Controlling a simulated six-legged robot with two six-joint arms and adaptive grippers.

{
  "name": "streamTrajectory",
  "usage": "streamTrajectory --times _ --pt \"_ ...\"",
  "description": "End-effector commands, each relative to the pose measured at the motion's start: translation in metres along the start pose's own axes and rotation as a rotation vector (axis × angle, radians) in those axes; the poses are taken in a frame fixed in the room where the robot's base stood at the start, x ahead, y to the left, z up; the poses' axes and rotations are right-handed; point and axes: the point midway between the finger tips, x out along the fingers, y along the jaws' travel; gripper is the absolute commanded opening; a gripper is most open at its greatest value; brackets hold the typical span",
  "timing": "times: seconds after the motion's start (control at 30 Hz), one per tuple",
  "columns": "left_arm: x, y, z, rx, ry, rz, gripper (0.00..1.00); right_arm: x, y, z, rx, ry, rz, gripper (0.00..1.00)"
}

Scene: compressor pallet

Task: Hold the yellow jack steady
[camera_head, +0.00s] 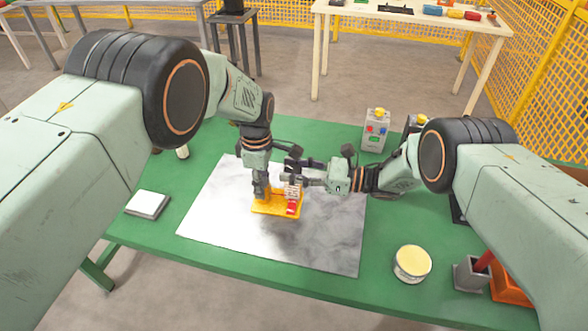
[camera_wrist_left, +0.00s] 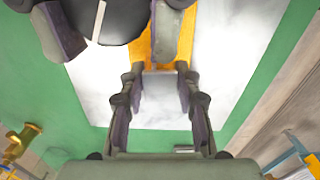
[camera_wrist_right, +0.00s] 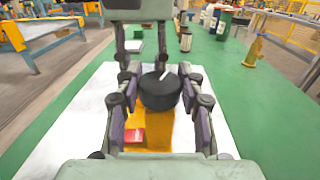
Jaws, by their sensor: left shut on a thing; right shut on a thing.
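The yellow jack (camera_head: 275,205) rests on the grey metal sheet (camera_head: 235,230) on the green table, with a red block on its right part. My left gripper (camera_head: 261,192) points down at the jack's left end. My right gripper (camera_head: 292,172) comes in from the right, just above the jack. In the right wrist view its fingers are shut on a black round part (camera_wrist_right: 160,92) with a white stripe. The grippers hide much of the jack's far side.
A white-topped pad (camera_head: 148,204) lies at the left. A round tin (camera_head: 412,264), a grey holder (camera_head: 470,274) and an orange bin (camera_head: 512,284) stand at the front right. A grey control box (camera_head: 376,132) stands at the back. The sheet's front part is bare.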

Motion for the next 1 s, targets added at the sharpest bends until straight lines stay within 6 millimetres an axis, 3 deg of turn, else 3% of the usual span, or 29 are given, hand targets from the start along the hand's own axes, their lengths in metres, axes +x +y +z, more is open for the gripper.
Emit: streamTrajectory --times 0.7,1.0 --pt "0.0004 -0.0003 0.0010 0.000 -0.001 0.000 0.00 0.0025 0.0011 0.0021 0.001 -0.002 -0.388 0.07" --pt "0.0005 -0.0006 0.0016 0.002 -0.001 -0.002 0.00 0.0016 -0.0002 0.0015 0.003 0.000 -0.468 0.07"
